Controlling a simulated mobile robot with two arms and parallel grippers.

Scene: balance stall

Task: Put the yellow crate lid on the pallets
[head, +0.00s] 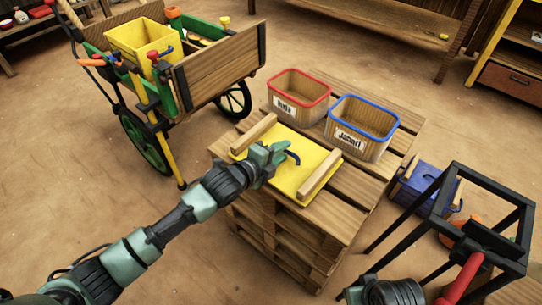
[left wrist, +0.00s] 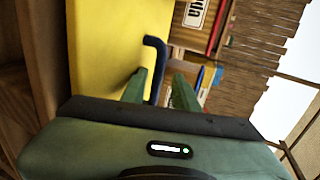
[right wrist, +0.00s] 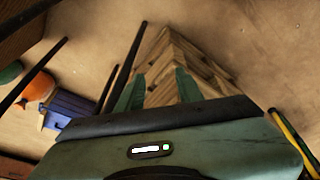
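The yellow crate lid (head: 285,172), a flat panel with two wooden battens and a bent blue handle (head: 292,157), appears to lie flat on top of the pallet stack (head: 352,192), at its near left part. My left gripper (head: 275,155) is over the lid at the handle. In the left wrist view, the lid (left wrist: 105,50) fills the left side, and the blue handle (left wrist: 154,62) stands between the open fingers, with a gap visible beside it. My right gripper (right wrist: 160,88) is open and empty, away from the lid, at the lower right in the head view.
A red-rimmed bin (head: 298,97) and a blue-rimmed bin (head: 361,127) stand on the pallets behind the lid. A cart (head: 215,70) carrying a yellow crate (head: 140,42) is at the left. A blue crate (head: 425,187) and a black frame (head: 490,190) are at the right.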

